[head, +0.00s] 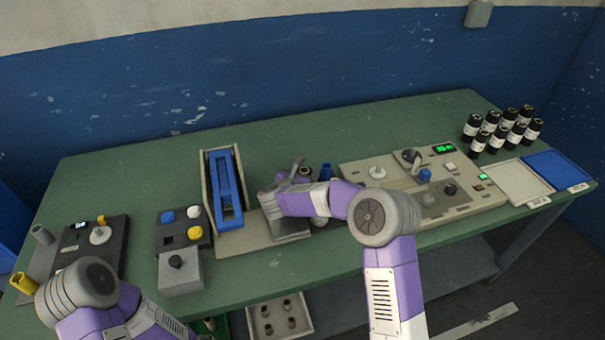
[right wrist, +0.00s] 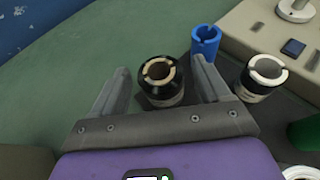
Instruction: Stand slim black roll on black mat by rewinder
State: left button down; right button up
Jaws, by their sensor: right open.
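A black roll (right wrist: 166,97) with a pale, notched core stands upright in the right wrist view. It is between the spread fingers of my right gripper (right wrist: 162,82), with a gap on each side. In the head view my right gripper (head: 300,174) is low over the middle of the table, mostly masked by its own wrist. A dark plate with a pale spindle (head: 100,236), possibly the rewinder, is at the table's left end. A grey strip (head: 45,258) lies beside it; I cannot make out a black mat for certain. My left gripper is out of view.
A blue roll (right wrist: 205,42) and a black-and-white roll (right wrist: 262,76) stand close to the right finger. A beige control panel (head: 430,185) is to the right. Several black bottles (head: 502,130) stand at the far right. A blue-armed holder (head: 228,190) is left of the gripper.

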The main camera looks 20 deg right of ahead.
jog(key=p+v, duration=0.1)
jog(key=v, duration=1)
jog(key=shift+s+a+r+p, duration=0.1)
jog(key=shift+a+p, duration=0.05)
jog(key=shift+p, duration=0.2)
jog(key=shift+s+a+r, duration=0.1)
jog(key=shift+s+a, duration=0.1)
jog(key=shift+s, duration=0.1)
